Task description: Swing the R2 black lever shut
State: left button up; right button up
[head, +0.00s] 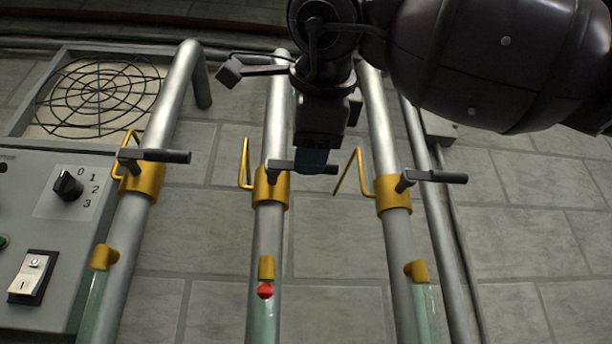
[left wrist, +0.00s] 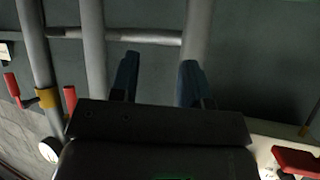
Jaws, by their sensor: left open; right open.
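Three grey pipes each carry a yellow collar and a black lever in the head view: a left lever (head: 165,155), a middle lever (head: 283,165) and a right lever (head: 440,176). All three lie crosswise to their pipes, pointing right. No R2 label is readable. My right gripper (head: 311,160) reaches down from the top, with its blue fingertips overlapping the middle lever's handle. Contact cannot be told, and part of the handle is hidden. My left gripper (left wrist: 158,80) is open and empty in the left wrist view, with pipes behind it.
A control box with a dial (head: 68,185) and a switch (head: 33,277) stands at the left. Bent yellow rods (head: 245,163) stick up beside the collars. A red ball (head: 265,291) shows on the middle pipe. The left wrist view shows red handles (left wrist: 12,86) and a gauge (left wrist: 49,150).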

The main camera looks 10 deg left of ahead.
jog(key=b+v, duration=0.1)
jog(key=v, duration=0.6)
dwell(0.5)
